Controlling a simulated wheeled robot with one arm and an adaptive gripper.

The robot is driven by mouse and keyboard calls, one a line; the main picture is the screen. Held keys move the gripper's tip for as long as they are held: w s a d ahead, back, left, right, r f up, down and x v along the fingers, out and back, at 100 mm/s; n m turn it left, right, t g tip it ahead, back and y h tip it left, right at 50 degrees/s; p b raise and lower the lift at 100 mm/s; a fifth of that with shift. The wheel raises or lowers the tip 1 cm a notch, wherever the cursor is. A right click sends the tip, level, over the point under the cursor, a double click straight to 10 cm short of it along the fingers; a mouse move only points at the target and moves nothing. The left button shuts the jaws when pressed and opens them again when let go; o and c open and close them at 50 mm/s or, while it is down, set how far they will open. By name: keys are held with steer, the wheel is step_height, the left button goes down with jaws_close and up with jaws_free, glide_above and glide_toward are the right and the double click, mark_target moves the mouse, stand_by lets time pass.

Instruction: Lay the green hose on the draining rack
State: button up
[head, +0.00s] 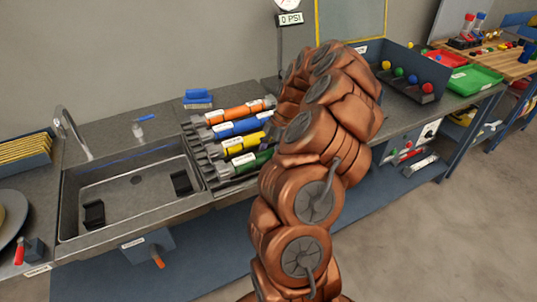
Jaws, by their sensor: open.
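The green hose (243,163) lies lowest in a row of hoses on a grey ribbed rack (196,149) right of the sink. It has grey ends and a white label, and its right end is hidden behind my arm. The orange hose (238,113), blue hose (240,127) and yellow hose (243,142) lie above it, roughly parallel. My copper-coloured arm rises in front of the counter and bends over toward the hoses. My gripper is hidden behind the arm links, so I cannot see whether it touches a hose.
An empty-looking metal sink (135,195) with two black pieces inside is left of the rack. A blue sponge stack (197,98) sits behind it. A blue bin with coloured balls (410,75) and a green tray (474,77) stand to the right. The floor in front is clear.

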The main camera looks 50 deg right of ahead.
steer(key=b+v, duration=0.3)
steer(key=v, duration=0.8)
steer(key=shift+s+d+r, duration=0.1)
steer(key=shift+r, duration=0.5)
